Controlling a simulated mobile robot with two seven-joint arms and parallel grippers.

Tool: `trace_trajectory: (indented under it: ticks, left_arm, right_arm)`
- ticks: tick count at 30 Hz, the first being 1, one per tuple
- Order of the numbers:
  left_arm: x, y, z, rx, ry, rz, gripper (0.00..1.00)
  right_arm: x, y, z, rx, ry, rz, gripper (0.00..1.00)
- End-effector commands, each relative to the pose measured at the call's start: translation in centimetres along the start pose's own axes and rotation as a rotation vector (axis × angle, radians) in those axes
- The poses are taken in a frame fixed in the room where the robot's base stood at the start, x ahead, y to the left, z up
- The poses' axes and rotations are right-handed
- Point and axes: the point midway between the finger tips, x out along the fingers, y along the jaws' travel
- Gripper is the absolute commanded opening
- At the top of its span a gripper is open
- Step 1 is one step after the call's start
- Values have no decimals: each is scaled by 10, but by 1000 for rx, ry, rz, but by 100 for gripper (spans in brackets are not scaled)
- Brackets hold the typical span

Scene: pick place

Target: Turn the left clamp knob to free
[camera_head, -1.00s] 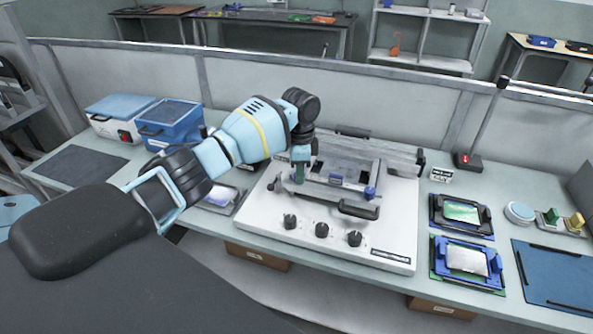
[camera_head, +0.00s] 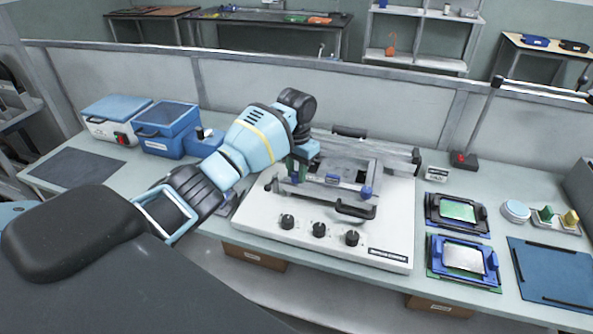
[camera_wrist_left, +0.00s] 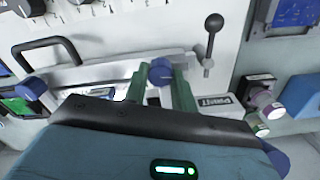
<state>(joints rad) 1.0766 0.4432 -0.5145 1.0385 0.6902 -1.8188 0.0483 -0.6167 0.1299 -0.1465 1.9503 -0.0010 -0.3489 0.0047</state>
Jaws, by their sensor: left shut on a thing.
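The left clamp knob (camera_wrist_left: 160,72) is blue and sits between the two green fingers of my left gripper (camera_wrist_left: 160,82) in the left wrist view. The fingers are shut on its sides. In the head view, my left gripper (camera_head: 293,172) reaches down at the left end of the fixture's front bar, and its fingers and wrist hide the left knob. The right clamp knob (camera_head: 366,192), also blue, is at the bar's other end and shows in the left wrist view (camera_wrist_left: 30,88). The knob's turn angle cannot be told. My right gripper is in neither view.
The fixture stands on a white base plate (camera_head: 300,245) with three black dials (camera_head: 319,230) and a black handle (camera_head: 356,210) in front. A black ball-ended lever (camera_wrist_left: 213,24) stands close to my left gripper. Blue trays (camera_head: 464,256) lie to the right.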

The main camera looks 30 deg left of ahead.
Motion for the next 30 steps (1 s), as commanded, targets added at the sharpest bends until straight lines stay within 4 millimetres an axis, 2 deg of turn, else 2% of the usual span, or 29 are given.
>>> trace_trajectory:
  ticks: [9, 24, 25, 29, 30]
  left_arm:
    - [-2, 0, -1, -100, 5, 0, 4]
    - [-3, 0, -1, -113, 7, 0, 4]
    - [-3, 0, -1, -113, 7, 0, 30]
    - [-2, 0, -1, -113, 6, 0, 47]
    - [-2, 0, -1, -113, 5, 0, 48]
  right_arm:
    - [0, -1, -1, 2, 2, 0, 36]
    - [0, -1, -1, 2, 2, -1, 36]
    - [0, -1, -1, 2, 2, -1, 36]
    - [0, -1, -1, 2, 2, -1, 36]
    - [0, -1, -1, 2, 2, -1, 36]
